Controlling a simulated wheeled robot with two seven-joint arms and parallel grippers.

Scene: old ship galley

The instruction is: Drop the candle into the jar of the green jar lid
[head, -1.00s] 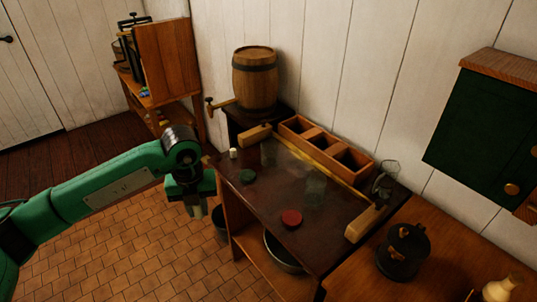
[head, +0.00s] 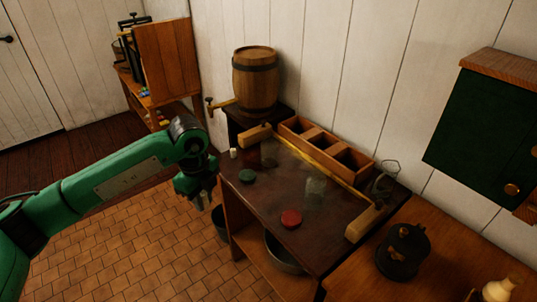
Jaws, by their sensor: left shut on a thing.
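My left gripper (head: 199,198) is left of the dark table, off its edge, pointing down over the tiled floor. It is shut on a small pale thing, mostly hidden by the fingers; I cannot tell for sure that it is the candle. A small white cylinder (head: 233,153) stands at the table's back left corner. The green jar lid (head: 247,176) lies flat near the left edge. A clear glass jar (head: 268,153) stands behind it to the right. A second glass jar (head: 315,190) stands mid-table, behind the red lid (head: 291,219). My right gripper is not in view.
The dark table (head: 262,205) has a wooden box with compartments (head: 325,150) along its back. A glass lamp (head: 387,172) and wooden block (head: 365,222) are at the right end. A barrel (head: 255,78) stands behind. A black pot (head: 403,250) sits on the right counter.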

